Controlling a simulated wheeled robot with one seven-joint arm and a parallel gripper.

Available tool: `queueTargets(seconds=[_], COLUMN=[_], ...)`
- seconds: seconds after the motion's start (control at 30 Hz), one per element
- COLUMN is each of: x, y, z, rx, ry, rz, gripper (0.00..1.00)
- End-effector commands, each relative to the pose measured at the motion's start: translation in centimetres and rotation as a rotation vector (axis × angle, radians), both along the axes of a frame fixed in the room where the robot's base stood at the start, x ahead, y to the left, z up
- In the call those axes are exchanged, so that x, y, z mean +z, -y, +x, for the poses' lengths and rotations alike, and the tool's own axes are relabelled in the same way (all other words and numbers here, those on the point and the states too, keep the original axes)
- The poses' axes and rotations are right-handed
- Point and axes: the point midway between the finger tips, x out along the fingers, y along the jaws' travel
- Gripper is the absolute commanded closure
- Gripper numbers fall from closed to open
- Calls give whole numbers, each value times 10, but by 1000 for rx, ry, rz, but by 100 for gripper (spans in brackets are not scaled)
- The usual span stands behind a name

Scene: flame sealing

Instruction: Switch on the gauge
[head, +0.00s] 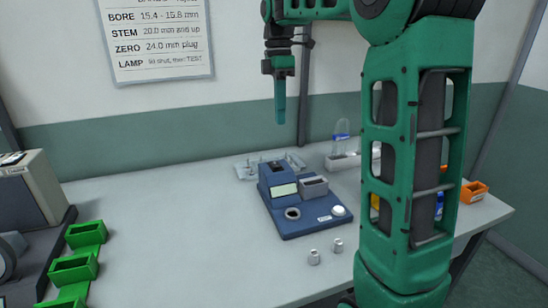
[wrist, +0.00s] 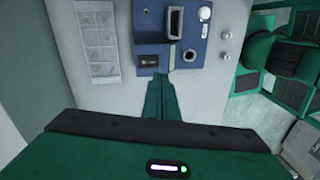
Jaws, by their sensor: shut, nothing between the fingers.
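The gauge (head: 318,222) is a blue device on the table. It has a raised housing with a pale, blank-looking display (head: 284,190), a grey slotted block (head: 314,186), a round socket (head: 293,213) and a white round button (head: 338,211). A dark inset part, perhaps a switch, sits on top of the housing (wrist: 150,62) in the wrist view. My gripper (head: 280,122) points straight down, shut and empty, well above the table and the back of the gauge. In the wrist view its fingertips (wrist: 158,78) appear just below the housing. I cannot tell whether the gauge is on.
Two small metal plugs (head: 314,257) (head: 338,246) stand in front of the gauge. A clear tray (head: 245,172) lies behind it. Green bins (head: 75,269) and a grey machine (head: 27,190) stand left. An orange bin (head: 474,192) is at right. The table left of the gauge is clear.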

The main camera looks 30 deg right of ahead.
Motion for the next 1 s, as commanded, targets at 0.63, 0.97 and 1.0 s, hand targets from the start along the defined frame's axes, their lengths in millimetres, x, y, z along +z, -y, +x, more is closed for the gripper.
queueTargets(seconds=[0.63, 0.97, 1.0], x=[1, -52, -59], y=[-6, -7, -7], z=[18, 11, 11], rx=[140, 138, 138], ry=[-7, -9, -8], rz=[17, 18, 18], gripper=[100, 100, 100])
